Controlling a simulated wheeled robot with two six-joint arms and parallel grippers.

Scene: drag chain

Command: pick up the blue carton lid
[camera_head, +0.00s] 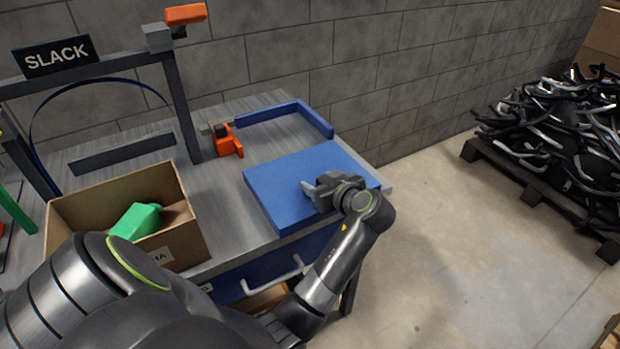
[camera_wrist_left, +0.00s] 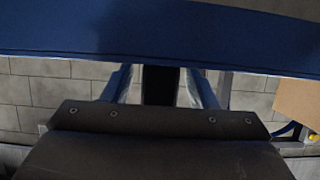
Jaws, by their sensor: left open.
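The blue carton lid (camera_head: 300,175) lies flat at the right end of the grey workbench, a wide, shallow blue slab. My left gripper (camera_head: 309,189) is at the right part of the lid, its fingers pointing left over the lid's top in the head view. It is open, with no object visibly held. In the left wrist view, the lid (camera_wrist_left: 160,30) fills a dark blue band across the top. The two fingers (camera_wrist_left: 158,88) stand apart below it, and their tips are hidden at the band's edge. I cannot tell whether they touch the lid. My right gripper is not in view.
A cardboard box (camera_head: 185,245) with a green bottle (camera_head: 136,222) stands left of the lid. An orange clamp-like piece (camera_head: 228,142) and a blue L-shaped rail (camera_head: 290,113) are behind. A block wall backs the bench. A pallet of black cables (camera_head: 565,140) stands right, beyond bare floor.

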